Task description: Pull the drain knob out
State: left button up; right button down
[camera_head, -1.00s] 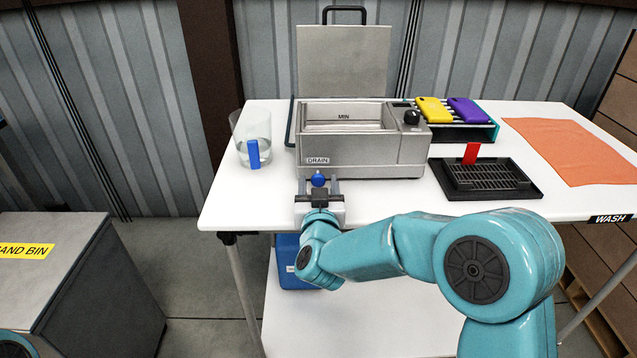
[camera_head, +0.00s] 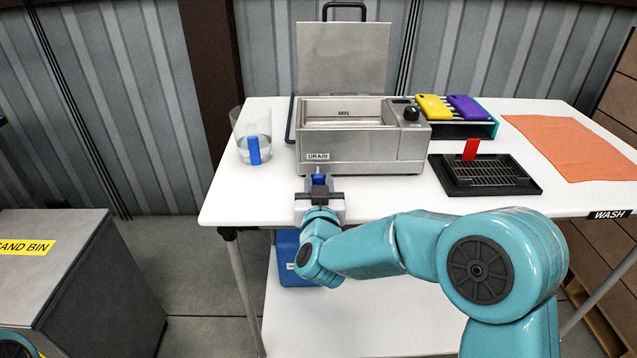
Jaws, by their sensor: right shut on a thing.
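The blue drain knob (camera_head: 319,180) is at the front of the steel bath (camera_head: 370,157), below the DRAIN label (camera_head: 318,156). My right gripper (camera_head: 319,184) comes from the front and is shut on the knob, with a finger on each side of it. The fingers and the gripper body hide part of the knob and its stem, so I cannot tell how far out it sits. The bath's lid (camera_head: 343,60) stands open. My left gripper does not show.
A clear jug (camera_head: 240,130) with water and a blue handle stands left of the bath. A black drip tray (camera_head: 486,175) with a red tab lies to its right. Yellow (camera_head: 433,107) and purple (camera_head: 468,107) phone-like items sit on a rack. An orange cloth (camera_head: 568,148) lies far right.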

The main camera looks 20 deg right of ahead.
jog(key=shift+s+a, duration=0.2)
jog(key=shift+s, duration=0.45)
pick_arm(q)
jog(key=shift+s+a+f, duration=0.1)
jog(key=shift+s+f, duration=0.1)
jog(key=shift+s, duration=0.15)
pick_arm(e)
jog(key=c, duration=0.8)
grip_release()
jog(key=shift+w, duration=0.1)
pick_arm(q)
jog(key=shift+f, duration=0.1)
pick_arm(e)
jog(key=v, duration=1.6)
